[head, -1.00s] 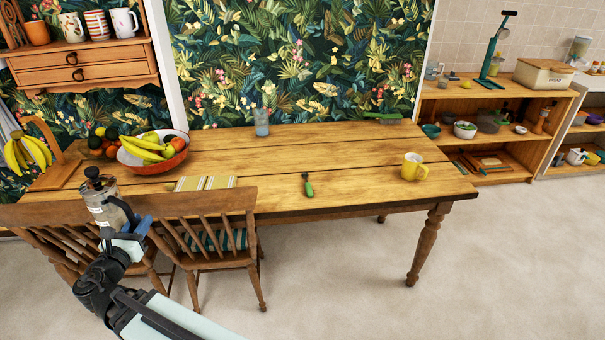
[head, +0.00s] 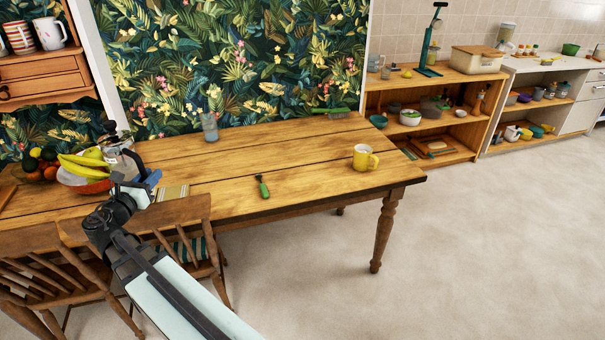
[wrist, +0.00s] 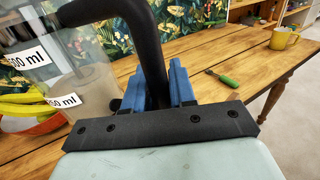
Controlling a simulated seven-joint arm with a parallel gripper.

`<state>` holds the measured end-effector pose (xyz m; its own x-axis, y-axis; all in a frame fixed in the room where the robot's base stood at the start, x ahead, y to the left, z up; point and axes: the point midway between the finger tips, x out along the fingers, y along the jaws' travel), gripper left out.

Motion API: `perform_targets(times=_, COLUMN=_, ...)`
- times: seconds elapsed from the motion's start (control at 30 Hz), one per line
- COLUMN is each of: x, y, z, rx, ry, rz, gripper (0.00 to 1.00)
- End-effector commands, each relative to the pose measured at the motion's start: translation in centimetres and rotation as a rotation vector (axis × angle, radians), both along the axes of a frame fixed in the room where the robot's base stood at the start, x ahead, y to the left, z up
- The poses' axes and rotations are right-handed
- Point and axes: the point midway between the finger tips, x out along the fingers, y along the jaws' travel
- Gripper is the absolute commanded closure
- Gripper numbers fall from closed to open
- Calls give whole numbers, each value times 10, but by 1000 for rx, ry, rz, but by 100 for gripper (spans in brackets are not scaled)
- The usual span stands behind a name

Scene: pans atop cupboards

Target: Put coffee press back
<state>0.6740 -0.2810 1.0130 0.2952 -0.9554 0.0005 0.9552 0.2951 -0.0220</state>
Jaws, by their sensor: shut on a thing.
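The coffee press (head: 121,160) is a clear jug with a dark lid and black handle, held up at the left in the head view, in front of the fruit bowl. In the wrist view its clear body (wrist: 85,75) shows volume labels, and its thick black handle (wrist: 150,45) runs down between blue finger pads. My gripper (head: 146,180) is shut on that handle; its blue fingers also show in the wrist view (wrist: 165,84). The jug looks roughly upright. Part of it is hidden behind my gripper.
The wooden table (head: 310,165) holds a fruit bowl (head: 80,183), a glass (head: 209,127), a green-handled tool (head: 262,187) and a yellow mug (head: 364,158). Chairs (head: 185,215) stand at its front. An open shelf (head: 450,125) and a white counter (head: 545,68) stand at the back right. Floor at right is clear.

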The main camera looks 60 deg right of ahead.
Motion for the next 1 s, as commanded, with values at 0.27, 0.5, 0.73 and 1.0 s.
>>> perform_targets(times=0.27, x=-13, y=-70, z=-7, rx=-4, ry=-2, rz=-88, gripper=100)
perform_targets(times=0.5, x=-27, y=-121, z=-14, rx=-5, ry=-3, rz=-152, gripper=100)
perform_targets(times=0.73, x=-46, y=-171, z=-23, rx=-4, ry=-2, rz=-214, gripper=100)
perform_targets(times=1.0, x=-72, y=-224, z=-32, rx=-6, ry=-2, rz=-283, gripper=100)
